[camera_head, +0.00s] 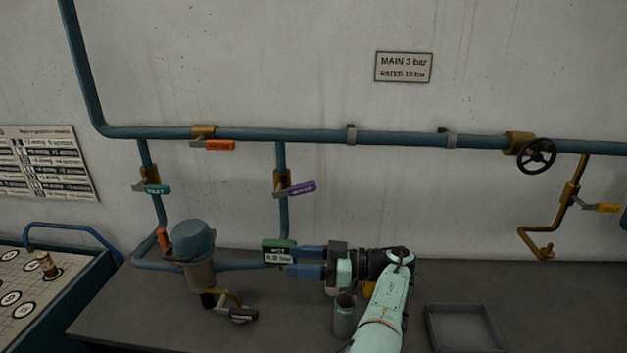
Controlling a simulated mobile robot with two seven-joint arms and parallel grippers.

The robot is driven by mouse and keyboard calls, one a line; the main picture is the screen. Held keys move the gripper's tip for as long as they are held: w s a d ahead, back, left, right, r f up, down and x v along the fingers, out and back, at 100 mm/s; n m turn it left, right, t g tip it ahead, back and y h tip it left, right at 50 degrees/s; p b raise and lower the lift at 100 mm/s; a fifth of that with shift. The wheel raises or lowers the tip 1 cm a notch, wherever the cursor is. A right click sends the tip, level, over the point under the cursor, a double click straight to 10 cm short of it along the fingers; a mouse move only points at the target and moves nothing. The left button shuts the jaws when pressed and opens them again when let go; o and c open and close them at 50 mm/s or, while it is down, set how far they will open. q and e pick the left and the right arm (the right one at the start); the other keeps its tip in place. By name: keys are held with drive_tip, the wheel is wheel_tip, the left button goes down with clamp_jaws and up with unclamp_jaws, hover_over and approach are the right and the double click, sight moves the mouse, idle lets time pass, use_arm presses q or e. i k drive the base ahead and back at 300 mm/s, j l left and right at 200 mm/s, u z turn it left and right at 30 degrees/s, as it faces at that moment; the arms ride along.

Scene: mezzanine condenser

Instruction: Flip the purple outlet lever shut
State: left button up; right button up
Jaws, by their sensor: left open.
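The purple outlet lever (302,187) sticks out to the right and slightly up from a brass valve (282,178). That valve is on the short vertical blue pipe right of the filter housing. The lever lies across the pipe. My left gripper (290,262) is below the lever, near the lower pipe, with its two blue fingers pointing left and apart. Its tips are beside a green and white tag (279,252); I cannot tell whether they touch it. A clear gap separates the gripper from the purple lever. My right gripper is not in view.
A teal lever (157,189) and an orange lever (219,146) sit on nearby pipes. The blue filter housing (193,242) has a drain below it. A grey cup (344,316) stands near my arm. An empty tray (463,329) is at right. The wall around the purple lever is clear.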

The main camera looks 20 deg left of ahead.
sight(311, 186)
drive_tip(key=i, duration=1.1)
